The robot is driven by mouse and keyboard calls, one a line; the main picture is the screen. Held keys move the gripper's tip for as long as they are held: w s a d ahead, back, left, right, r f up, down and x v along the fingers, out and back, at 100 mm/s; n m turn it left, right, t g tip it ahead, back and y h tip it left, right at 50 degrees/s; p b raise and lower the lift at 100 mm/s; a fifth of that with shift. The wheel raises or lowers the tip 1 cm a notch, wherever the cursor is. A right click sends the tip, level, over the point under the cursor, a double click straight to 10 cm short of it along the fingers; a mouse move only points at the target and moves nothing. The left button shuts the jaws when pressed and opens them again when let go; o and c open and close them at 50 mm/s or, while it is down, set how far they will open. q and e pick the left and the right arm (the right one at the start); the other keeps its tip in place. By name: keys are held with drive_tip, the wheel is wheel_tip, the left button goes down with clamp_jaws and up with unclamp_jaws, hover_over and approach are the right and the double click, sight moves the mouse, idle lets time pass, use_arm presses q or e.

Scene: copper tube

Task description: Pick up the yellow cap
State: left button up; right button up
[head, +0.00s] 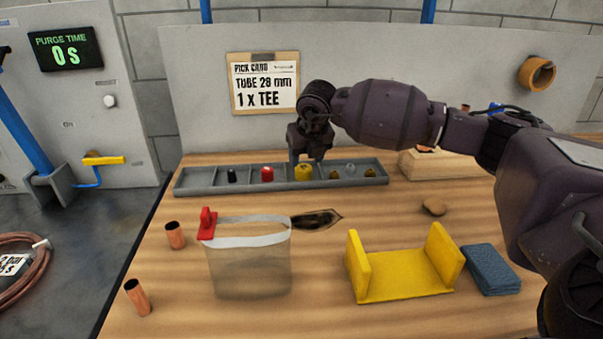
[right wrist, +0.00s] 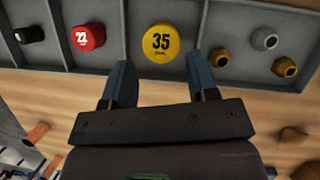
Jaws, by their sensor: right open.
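The yellow cap (head: 304,173), marked 35, sits in a compartment of the long grey tray (head: 206,187) at the back of the bench. It also shows in the right wrist view (right wrist: 161,42), just beyond and between my fingertips. My right gripper (head: 306,157) points down over the cap in the head view. In the right wrist view my right gripper (right wrist: 160,80) is open, with a blue-grey finger on each side and nothing between them. My left gripper is in neither view.
The tray also holds a red cap (head: 267,174), a black cap (head: 232,175) and several small fittings to the right. In front stand a clear bag (head: 249,270) with a red clip, a yellow cradle (head: 405,285) and copper tube pieces (head: 138,297). A wall rises behind the tray.

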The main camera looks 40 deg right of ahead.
sight(303, 167)
drive_tip(key=b+x, duration=0.1)
drive_tip(key=x, duration=0.4)
drive_tip(key=shift+w+d+f, duration=0.1)
drive_tip(key=c, duration=0.6)
